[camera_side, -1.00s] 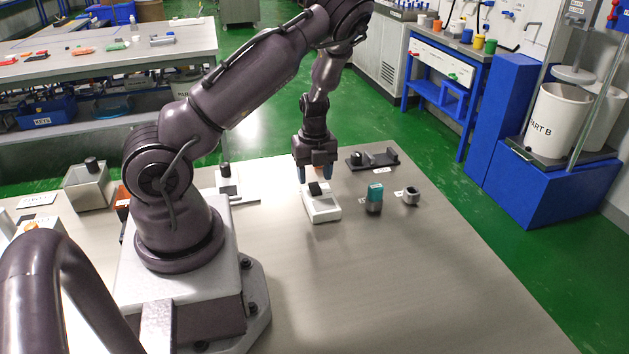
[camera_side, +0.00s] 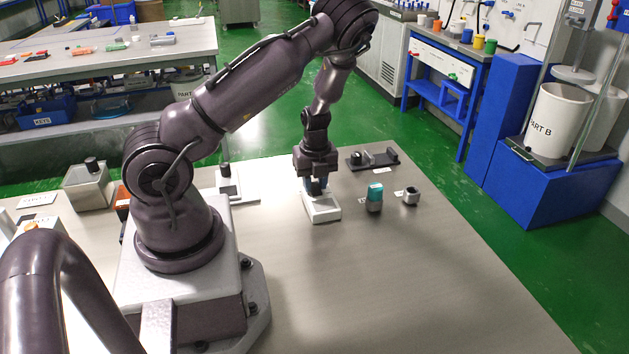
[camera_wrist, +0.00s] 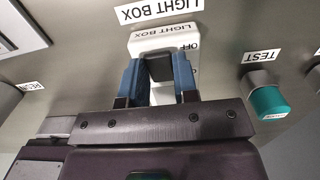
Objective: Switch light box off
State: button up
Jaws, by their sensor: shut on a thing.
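The light box (camera_side: 322,213) is a small white box on the table in the side view. The lever's tilt is hard to tell.
A teal-topped TEST item (camera_side: 375,197) stands close to the right of the box, with a grey ring-like part (camera_side: 411,197) beyond it. A dark fixture (camera_side: 372,160) lies behind. The table front is clear.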

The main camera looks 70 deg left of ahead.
aim_at(317, 192)
jog(key=shift+d+y, duration=0.1)
jog(key=shift+y, duration=0.3)
jog(key=o, duration=0.9)
jog(key=r, duration=0.4)
jog(key=d+r, duration=0.1)
jog(key=r, duration=0.8)
jog(key=shift+d, duration=0.4)
